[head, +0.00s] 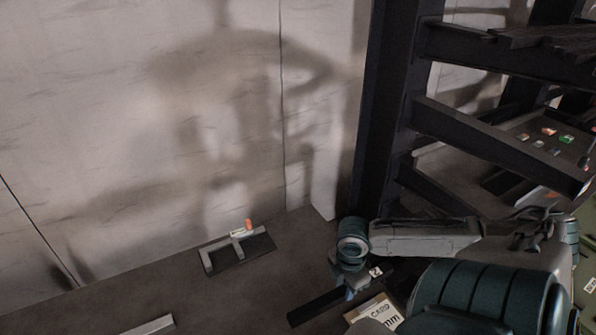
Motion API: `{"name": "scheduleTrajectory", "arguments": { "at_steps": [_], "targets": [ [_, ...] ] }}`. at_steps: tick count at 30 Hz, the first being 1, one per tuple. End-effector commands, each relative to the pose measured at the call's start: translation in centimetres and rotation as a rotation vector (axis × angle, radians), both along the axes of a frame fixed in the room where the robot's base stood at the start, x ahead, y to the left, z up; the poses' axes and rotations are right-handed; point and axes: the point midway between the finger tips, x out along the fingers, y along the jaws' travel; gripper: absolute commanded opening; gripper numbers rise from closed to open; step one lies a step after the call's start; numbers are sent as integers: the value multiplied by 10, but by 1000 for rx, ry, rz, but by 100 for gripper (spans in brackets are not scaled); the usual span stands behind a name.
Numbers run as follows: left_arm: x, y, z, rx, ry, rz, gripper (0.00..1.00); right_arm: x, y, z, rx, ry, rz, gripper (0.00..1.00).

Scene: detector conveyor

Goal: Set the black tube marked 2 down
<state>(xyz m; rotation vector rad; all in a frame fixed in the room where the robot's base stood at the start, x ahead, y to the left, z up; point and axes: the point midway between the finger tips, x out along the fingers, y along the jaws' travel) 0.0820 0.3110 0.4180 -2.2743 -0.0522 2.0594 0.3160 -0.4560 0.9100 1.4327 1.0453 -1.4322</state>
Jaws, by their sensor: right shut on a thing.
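The black tube (316,305) lies at a slant in the lower middle of the head view, low over the dark floor. A small white label, apparently with a 2, shows near its right end. My right gripper (351,291) points down and is shut on the tube around its middle. The fingers and wrist hide part of the tube. I cannot tell whether the tube touches the surface beneath it. My left gripper is not in view.
A black metal rack (388,110) rises behind my right arm.

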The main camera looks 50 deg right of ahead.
Motion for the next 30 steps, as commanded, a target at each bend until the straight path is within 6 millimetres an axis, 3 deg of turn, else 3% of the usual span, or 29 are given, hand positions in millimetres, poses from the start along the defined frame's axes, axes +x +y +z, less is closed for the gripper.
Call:
{"name": "scheduleTrajectory", "arguments": {
  "at_steps": [11,30],
  "targets": [
    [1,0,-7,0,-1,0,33,38,23,-2,10,-5,-1,0],
    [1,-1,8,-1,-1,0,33,102,57,-8,4,-1,1,0]
  ]
}}
